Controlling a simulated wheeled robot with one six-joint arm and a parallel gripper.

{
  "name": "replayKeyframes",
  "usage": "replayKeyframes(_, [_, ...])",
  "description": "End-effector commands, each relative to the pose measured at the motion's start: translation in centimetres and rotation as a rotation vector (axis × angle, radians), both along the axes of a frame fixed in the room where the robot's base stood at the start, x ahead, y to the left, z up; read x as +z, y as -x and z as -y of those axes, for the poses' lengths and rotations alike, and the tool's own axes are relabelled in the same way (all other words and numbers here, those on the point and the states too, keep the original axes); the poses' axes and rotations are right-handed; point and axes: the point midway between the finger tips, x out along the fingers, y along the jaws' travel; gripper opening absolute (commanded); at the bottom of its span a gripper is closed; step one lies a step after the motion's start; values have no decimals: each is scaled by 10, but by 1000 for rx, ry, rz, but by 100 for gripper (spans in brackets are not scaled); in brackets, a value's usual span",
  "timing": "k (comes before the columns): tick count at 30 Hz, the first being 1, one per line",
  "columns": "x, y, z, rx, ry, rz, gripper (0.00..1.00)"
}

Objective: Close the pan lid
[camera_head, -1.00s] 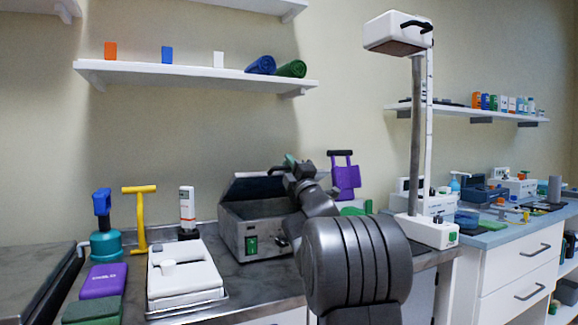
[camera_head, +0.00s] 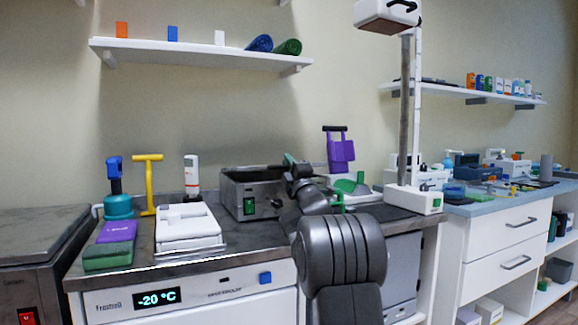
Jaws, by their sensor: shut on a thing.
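The pan (camera_head: 236,200) is a grey metal box with a green switch on its front, standing on the worktop left of my arm. Its dark lid (camera_head: 254,175) shows at the top of the box. I cannot tell from this angle how far it is from the rim. My gripper (camera_head: 291,163) is at the lid's upper right side, shut on the lid. My wrist and forearm cover the pan's right end, and the fingertips are mostly hidden.
A white device (camera_head: 186,225) and a purple-and-green pack (camera_head: 113,243) stand to the left, near a yellow T-handle (camera_head: 148,185). A tall post on a white base (camera_head: 412,198) stands right of my arm. A shelf (camera_head: 200,54) hangs above.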

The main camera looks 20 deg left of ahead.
Motion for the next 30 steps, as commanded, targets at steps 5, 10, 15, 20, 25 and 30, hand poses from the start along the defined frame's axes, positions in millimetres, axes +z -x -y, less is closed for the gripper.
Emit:
replayKeyframes(5, [8,2,4,-1,-11,11,14])
replayKeyframes(10, [6,2,4,-1,-8,9,22])
replayKeyframes(15, [5,1,3,-1,-7,6,22])
replayKeyframes(20, [4,1,3,-1,-6,5,22])
replayKeyframes(25, [0,4,6,0,-5,2,22])
replayKeyframes(30, [-4,17,22,-3,-2,-1,29])
